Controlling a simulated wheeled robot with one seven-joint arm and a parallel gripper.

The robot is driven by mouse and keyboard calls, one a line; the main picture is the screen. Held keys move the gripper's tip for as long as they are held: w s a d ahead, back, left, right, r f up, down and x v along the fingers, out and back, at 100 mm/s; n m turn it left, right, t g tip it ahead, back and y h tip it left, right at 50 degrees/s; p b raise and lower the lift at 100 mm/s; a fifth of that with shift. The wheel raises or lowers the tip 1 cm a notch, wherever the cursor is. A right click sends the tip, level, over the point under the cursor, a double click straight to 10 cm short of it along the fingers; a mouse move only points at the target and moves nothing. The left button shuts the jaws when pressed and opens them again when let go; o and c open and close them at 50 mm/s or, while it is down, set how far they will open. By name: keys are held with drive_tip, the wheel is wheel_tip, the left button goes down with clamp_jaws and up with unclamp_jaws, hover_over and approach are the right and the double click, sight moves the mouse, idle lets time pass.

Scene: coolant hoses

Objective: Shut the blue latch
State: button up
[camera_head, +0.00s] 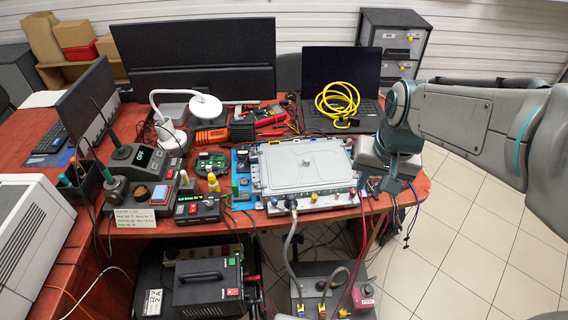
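A grey lidded unit (306,166) lies on the red workbench, with several small coloured fittings along its front edge. A grey hose (291,228) hangs from a dark connector (291,204) on the same edge. My gripper (391,186) points down just right of the unit, near the bench's right front edge. It appears apart from the front fittings. Its fingertips are small and dark, so its opening cannot be told.
A laptop (341,80) with a coiled yellow cable (337,100) stands behind the unit. A small instrument (197,208) stands to its left. Below the bench front are a black power supply (207,286) and more hoses. The tiled floor (462,250) at right is clear.

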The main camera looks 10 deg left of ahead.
drive_tip(key=w+a+f+g+p, duration=0.1)
drive_tip(key=w+a+f, duration=0.3)
drive_tip(key=w+a, duration=0.55)
drive_tip(key=p, duration=0.1)
approach(274, 199)
drive_tip(key=shift+g+h, duration=0.4)
drive_tip(key=f, duration=0.3)
drive_tip(key=f+p, duration=0.1)
drive_tip(key=f, duration=0.1)
drive_tip(key=f+p, duration=0.1)
drive_tip(key=f, duration=0.2)
drive_tip(key=shift+w+a+f, duration=0.3)
